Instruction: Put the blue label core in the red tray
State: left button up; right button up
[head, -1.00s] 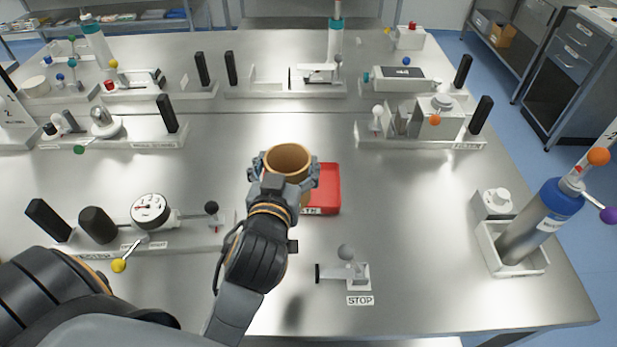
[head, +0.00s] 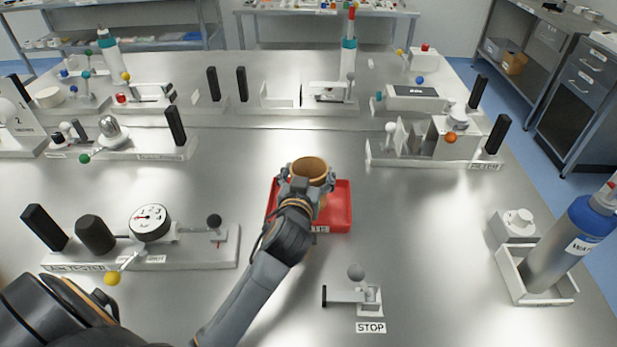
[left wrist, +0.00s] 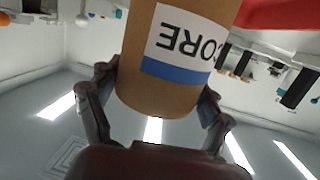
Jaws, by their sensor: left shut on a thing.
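The label core is a brown cardboard cylinder (head: 311,169) with a hollow top. In the left wrist view the core (left wrist: 175,95) carries a white label reading "CORE" with a blue stripe. My left gripper (head: 308,183) is shut on it, with a finger on each side. The red tray (head: 341,212) lies on the metal table. A red edge (left wrist: 285,14) shows at the top of the left wrist view. My right gripper is not in view.
A lever (head: 356,285) with a STOP label stands in front of the tray. A gauge fixture (head: 150,224) is at the left, a blue-topped cylinder (head: 560,245) at the right. Several fixtures line the back.

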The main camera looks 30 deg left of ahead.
pick_arm(q)
jog(key=shift+f, duration=0.85)
jog(key=shift+f, duration=0.2)
jog(key=o, duration=1.2)
jog(key=shift+c, duration=0.2)
jog(key=shift+r, duration=0.1)
